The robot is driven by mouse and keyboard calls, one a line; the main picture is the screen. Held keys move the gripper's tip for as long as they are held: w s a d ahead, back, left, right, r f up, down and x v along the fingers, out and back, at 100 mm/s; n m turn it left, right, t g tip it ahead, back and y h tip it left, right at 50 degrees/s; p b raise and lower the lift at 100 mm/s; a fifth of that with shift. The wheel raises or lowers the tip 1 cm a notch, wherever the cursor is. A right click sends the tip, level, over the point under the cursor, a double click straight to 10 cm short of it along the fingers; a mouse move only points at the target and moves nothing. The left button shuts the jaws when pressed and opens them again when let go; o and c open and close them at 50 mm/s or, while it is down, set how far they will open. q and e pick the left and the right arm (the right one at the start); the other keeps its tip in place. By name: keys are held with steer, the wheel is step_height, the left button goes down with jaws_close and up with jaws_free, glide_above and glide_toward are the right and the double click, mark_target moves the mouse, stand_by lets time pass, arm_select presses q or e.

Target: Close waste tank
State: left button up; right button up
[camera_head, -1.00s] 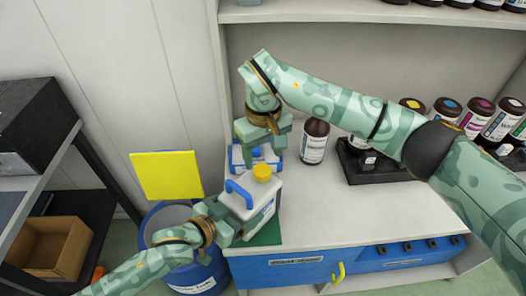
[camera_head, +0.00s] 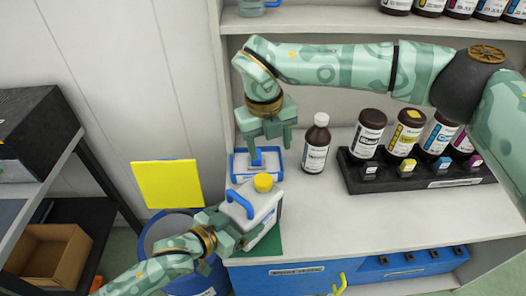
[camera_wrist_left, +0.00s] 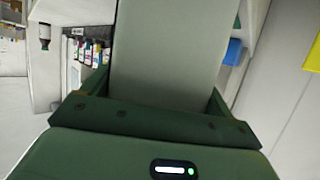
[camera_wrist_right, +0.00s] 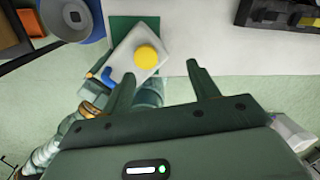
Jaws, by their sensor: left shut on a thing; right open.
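The white canister (camera_head: 262,208) has a blue handle and a yellow cap (camera_head: 263,182) on its top. It stands at the counter's left edge, by a green mat (camera_head: 270,245). My left gripper (camera_head: 240,232) is shut on the canister's side; its pale body (camera_wrist_left: 165,45) fills the space between the fingers in the left wrist view. My right gripper (camera_head: 268,146) is open and empty above and behind the cap. In the right wrist view, the cap (camera_wrist_right: 146,56) shows beyond and between the open fingers (camera_wrist_right: 160,75), apart from them.
A blue barrel (camera_head: 150,235) stands left of the counter, under a yellow panel (camera_head: 166,183). A blue-rimmed tray (camera_head: 240,167) lies behind the canister. A brown bottle (camera_head: 316,145) and a black rack (camera_head: 400,178) with ink bottles stand right. The counter's front middle (camera_head: 330,222) is clear.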

mark_target(263, 179)
arm_select(q)
steer(key=shift+s, duration=0.1)
arm_select(e)
steer(key=n, duration=0.6)
steer(key=shift+s+f+n, duration=0.2)
steer(key=shift+f+n, duration=0.15)
steer(key=shift+n, duration=0.05)
steer(key=n, duration=0.6)
steer(key=shift+s+a+f+g+y, duration=0.25)
steer(key=shift+a+f+g+y, duration=0.05)
steer(key=shift+f+g, duration=0.1)
steer(key=n, duration=0.6)
steer(key=shift+s+a+f, duration=0.1)
steer(key=shift+a, duration=0.2)
steer(key=n, duration=0.5)
steer(key=shift+a+y, duration=0.2)
steer(key=shift+y, duration=0.1)
steer(key=shift+f, duration=4)
